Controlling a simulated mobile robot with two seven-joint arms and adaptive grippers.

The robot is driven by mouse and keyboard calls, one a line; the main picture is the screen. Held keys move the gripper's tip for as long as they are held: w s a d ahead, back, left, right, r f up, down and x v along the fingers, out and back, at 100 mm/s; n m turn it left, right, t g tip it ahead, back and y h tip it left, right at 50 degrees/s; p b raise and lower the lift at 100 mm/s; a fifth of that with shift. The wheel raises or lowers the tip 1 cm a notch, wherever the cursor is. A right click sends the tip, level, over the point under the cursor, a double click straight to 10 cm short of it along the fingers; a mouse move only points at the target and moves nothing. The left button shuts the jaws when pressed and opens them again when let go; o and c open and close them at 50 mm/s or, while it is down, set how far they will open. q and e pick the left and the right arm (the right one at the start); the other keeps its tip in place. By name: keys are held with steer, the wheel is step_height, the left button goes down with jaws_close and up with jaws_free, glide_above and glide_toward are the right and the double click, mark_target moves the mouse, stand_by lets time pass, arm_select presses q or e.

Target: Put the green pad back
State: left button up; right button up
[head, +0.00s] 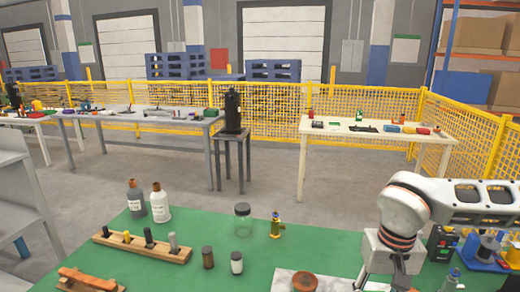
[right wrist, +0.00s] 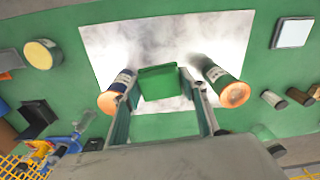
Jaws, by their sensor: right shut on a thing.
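My right gripper (right wrist: 160,76) is shut on the green pad (right wrist: 158,84), which sits between its two fingers in the right wrist view. Behind the pad lies a pale metallic plate (right wrist: 185,38) on the green tabletop. In the head view my right gripper (head: 390,284) reaches down at the bottom edge, beside the plate (head: 283,277). Its fingertips and the pad are cut off there. My left gripper is not in view.
Two orange-ended cylinders (right wrist: 112,97) (right wrist: 228,90) flank the fingers closely. On the green table (head: 330,262) stand a glass jar (head: 243,221), a brass fitting (head: 276,228), two small dark-capped bottles (head: 208,258) (head: 237,264) and a wooden peg rack (head: 140,248). The table's middle is clear.

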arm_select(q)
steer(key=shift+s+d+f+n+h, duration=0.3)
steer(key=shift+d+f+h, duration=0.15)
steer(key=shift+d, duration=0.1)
arm_select(e)
steer(key=shift+w+f+n, duration=0.1)
steer(key=shift+f+n, duration=0.3)
steer(key=shift+n, duration=0.2)
